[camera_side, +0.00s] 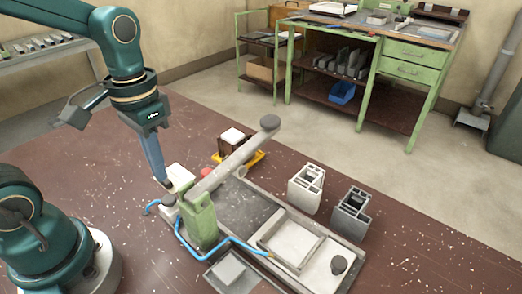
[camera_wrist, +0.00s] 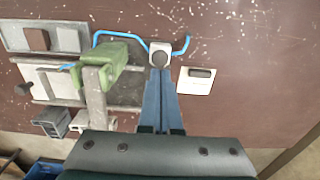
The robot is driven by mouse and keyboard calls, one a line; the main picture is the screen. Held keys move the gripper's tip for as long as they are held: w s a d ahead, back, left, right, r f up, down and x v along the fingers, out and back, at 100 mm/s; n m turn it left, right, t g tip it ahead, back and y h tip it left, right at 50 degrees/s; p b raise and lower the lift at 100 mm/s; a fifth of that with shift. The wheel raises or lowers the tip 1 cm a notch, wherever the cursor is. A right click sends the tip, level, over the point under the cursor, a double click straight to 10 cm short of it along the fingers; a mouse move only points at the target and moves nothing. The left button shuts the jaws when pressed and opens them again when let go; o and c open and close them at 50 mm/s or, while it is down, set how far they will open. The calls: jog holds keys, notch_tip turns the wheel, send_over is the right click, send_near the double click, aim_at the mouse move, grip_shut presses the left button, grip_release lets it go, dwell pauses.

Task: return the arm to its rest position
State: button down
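My gripper (camera_side: 164,184) points down at the left end of the clamp fixture, beside the green clamp post (camera_side: 202,222). In the wrist view my gripper (camera_wrist: 160,74) shows as two blue-grey fingers lying close together, with nothing visible between them. Their tips appear just at a small pale block with a dark round knob (camera_wrist: 159,58); I cannot tell whether they touch it. A white plate (camera_wrist: 196,80) lies just right of the fingers, and it also shows behind them in the side view (camera_side: 181,176).
The clamp's grey bar (camera_side: 236,157) slants up to a dark knob. A blue hose (camera_side: 232,240) runs along the grey fixture tray (camera_side: 345,262). Two grey profile pieces (camera_side: 306,188) (camera_side: 351,212) stand behind it. A green workbench (camera_side: 410,65) stands farther back.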

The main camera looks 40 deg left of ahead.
jog(key=shift+w+d+r, duration=0.1)
jog(key=shift+r, duration=0.15)
jog(key=s+r+t, duration=0.1)
jog(key=t, duration=0.1)
jog(key=s+d+r+t, duration=0.2)
jog(key=r+t, duration=0.1)
jog(key=shift+s+d+r+t, duration=0.1)
jog(key=shift+s+d+t, duration=0.1)
jog(key=shift+s+t, duration=0.1)
dwell(1.4)
